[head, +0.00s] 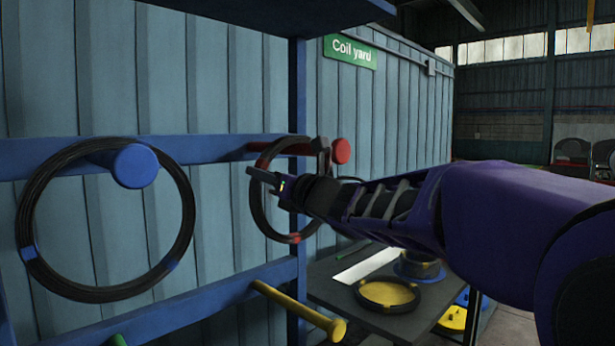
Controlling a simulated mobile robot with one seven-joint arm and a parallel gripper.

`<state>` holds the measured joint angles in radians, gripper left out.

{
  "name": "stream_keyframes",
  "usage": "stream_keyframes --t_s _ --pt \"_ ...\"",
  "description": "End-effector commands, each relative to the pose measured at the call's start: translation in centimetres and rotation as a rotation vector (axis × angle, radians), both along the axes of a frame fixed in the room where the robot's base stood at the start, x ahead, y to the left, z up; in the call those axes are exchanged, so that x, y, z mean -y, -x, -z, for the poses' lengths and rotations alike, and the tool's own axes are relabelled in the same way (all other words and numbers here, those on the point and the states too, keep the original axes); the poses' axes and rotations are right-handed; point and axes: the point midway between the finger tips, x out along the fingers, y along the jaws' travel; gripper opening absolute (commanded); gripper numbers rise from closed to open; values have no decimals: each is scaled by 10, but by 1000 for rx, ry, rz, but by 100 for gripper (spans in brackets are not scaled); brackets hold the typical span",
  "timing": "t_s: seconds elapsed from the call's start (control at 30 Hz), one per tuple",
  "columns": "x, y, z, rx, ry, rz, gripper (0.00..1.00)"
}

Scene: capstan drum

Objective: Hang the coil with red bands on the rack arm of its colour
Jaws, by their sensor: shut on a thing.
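The coil with red bands (258,213) is a black ring at the centre of the head view, with a red band low on its rim. The red rack arm (340,151) has a round end cap and appears to pass through the upper part of the ring. My gripper (288,170) comes from the right and is shut on the upper part of this coil, just below the red arm. My gripper hides part of the ring and of the arm, so I cannot tell whether coil and arm touch.
A coil with blue bands (30,220) hangs on the blue rack arm (134,166) at left. A yellow arm (300,308) juts out below. A green arm tip (118,340) shows at the bottom.

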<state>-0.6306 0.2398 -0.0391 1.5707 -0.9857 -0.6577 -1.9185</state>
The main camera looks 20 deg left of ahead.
Motion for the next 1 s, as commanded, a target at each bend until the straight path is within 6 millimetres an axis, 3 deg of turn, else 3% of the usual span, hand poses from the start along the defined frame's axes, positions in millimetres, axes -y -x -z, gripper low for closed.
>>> stream_keyframes --t_s 1.0 --pt "0 0 6 2 1 -1 0"
